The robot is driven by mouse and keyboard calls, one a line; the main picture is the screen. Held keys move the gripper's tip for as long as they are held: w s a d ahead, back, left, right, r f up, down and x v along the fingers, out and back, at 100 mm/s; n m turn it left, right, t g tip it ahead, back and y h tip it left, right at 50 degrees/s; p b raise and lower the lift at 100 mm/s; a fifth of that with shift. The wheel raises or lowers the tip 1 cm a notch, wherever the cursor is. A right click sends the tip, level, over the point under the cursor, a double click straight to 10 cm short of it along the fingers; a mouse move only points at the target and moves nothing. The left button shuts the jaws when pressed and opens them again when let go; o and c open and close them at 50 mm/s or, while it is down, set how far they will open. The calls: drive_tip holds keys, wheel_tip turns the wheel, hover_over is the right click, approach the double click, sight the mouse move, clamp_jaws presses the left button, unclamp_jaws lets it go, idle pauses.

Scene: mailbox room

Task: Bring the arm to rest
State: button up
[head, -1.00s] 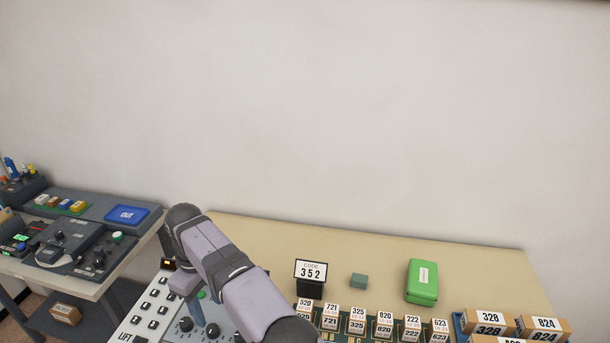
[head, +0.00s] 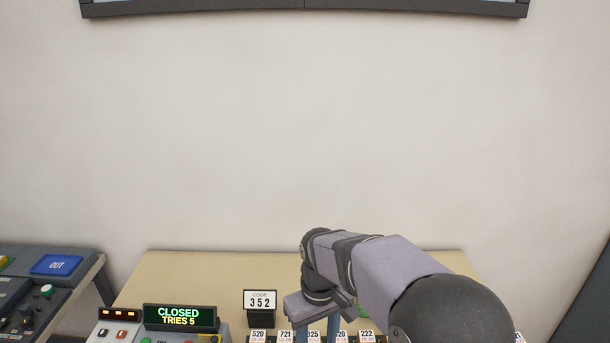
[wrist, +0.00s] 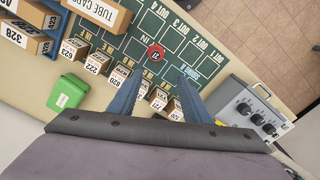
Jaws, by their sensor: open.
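My arm (head: 395,270) reaches in from the lower right of the head view, bent over the beige table (head: 190,275). My gripper (head: 320,325) points down at the bottom edge of that view, its tips cut off. In the wrist view my gripper (wrist: 160,80) has its two blue-grey fingers spread apart. Nothing is held between them.
A control panel reading CLOSED, TRIES 5 (head: 180,317) and a code sign 352 (head: 262,300) stand left of the arm. A blue OUT tray (head: 56,264) is on the left bench. The wrist view shows a green case (wrist: 68,93) and a knobbed box (wrist: 240,105).

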drive_tip(key=s+d+f+m, duration=0.2)
drive_tip(key=s+d, duration=0.4)
drive_tip(key=s, duration=0.2)
drive_tip(key=s+d+f+m, duration=0.2)
drive_tip(key=s+d+m, duration=0.1)
drive_tip(key=s+d, duration=0.3)
drive_tip(key=shift+s+f, duration=0.25)
drive_tip(key=shift+s, duration=0.7)
drive_tip(key=shift+c, duration=0.2)
idle(1.1)
